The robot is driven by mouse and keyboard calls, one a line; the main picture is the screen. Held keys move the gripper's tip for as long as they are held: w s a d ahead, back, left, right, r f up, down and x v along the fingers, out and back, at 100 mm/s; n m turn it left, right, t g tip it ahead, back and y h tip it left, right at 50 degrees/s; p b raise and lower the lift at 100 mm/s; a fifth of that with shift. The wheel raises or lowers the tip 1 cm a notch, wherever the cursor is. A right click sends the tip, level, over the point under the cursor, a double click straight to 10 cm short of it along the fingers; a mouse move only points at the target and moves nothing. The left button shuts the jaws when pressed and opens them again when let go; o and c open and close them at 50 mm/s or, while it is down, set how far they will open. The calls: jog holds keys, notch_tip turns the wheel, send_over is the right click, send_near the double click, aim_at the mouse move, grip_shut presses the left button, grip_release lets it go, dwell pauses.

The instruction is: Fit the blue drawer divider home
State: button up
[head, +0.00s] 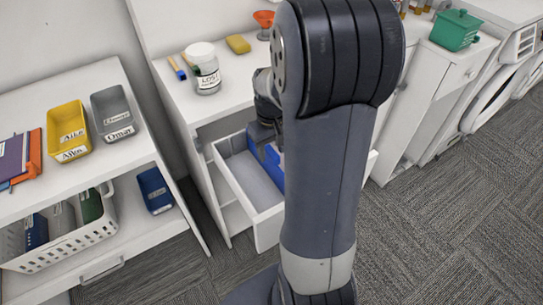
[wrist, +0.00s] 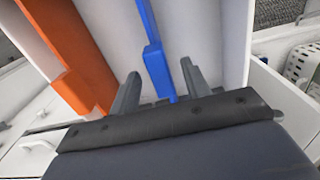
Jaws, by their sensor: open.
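The blue drawer divider (head: 268,158) stands in the open white drawer (head: 238,187), partly hidden by my arm in the head view. In the wrist view the blue divider (wrist: 152,48) runs down between the two fingers of my gripper (wrist: 160,88). My gripper is open, with one finger on each side of the divider and a visible gap to both. In the head view my gripper (head: 266,132) is low over the drawer's back part, mostly behind my arm. I cannot tell whether the divider is fully seated.
An orange piece (wrist: 72,62) lies left of the divider in the wrist view. A lidded jar (head: 205,72), a yellow sponge (head: 238,44) and a brush stand on the counter above the drawer. A shelf with trays and a white basket (head: 90,243) is at left.

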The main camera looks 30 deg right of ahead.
aim_at(271, 166)
notch_tip(271, 166, up, 6)
jog(key=shift+r, duration=0.2)
jog(key=shift+f, duration=0.1)
notch_tip(271, 166, down, 10)
jog(key=shift+f, duration=0.2)
jog(key=shift+r, duration=0.45)
dwell(0.5)
